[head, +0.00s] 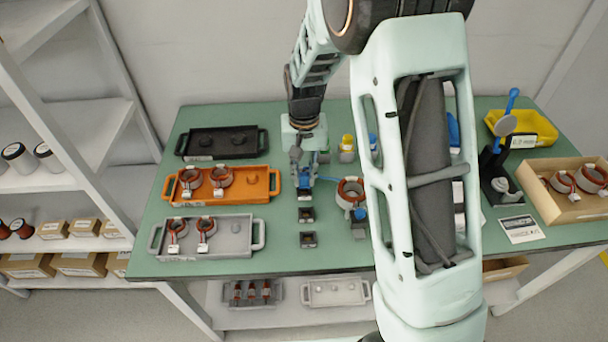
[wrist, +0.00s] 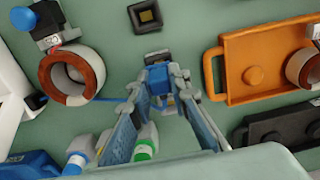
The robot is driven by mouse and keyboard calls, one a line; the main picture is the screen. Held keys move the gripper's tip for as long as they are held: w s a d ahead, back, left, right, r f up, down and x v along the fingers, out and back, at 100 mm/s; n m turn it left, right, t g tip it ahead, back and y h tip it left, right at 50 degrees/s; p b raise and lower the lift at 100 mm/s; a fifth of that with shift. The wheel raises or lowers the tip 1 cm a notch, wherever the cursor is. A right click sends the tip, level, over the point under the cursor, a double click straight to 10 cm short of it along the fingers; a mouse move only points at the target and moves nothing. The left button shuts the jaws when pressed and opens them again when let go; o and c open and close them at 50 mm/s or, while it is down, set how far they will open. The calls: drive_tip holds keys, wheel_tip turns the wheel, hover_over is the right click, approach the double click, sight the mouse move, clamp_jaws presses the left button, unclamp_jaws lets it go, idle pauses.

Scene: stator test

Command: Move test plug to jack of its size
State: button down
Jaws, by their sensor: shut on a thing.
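My gripper (wrist: 158,88) is shut on the blue test plug (wrist: 159,78) in the wrist view. In the head view the gripper (head: 304,172) is over the middle of the green table, with the plug (head: 305,184) below it. A blue cable runs from the plug to the side of a copper-wound stator (wrist: 72,76), also in the head view (head: 350,192). Dark square jacks stand in a row: a front one (head: 308,239), a middle one (head: 306,214), also in the wrist view (wrist: 145,15), and a block (wrist: 157,57) right by the plug, partly hidden. I cannot tell whether plug and block touch.
An orange tray (head: 250,187) with stators, a black tray (head: 218,142) and a grey tray (head: 232,238) lie left. Bottles (head: 347,150) stand behind the stator. A yellow bin (head: 528,127) and a wooden box (head: 565,207) are right. My arm hides part of the table.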

drive_tip(key=shift+f+b, duration=0.75)
drive_tip(key=shift+f, duration=0.3)
idle(0.4)
drive_tip(key=c, duration=1.7)
unclamp_jaws()
drive_tip(key=shift+c, duration=0.2)
wheel_tip(320, 180, up, 12)
drive_tip(key=shift+r, duration=0.1)
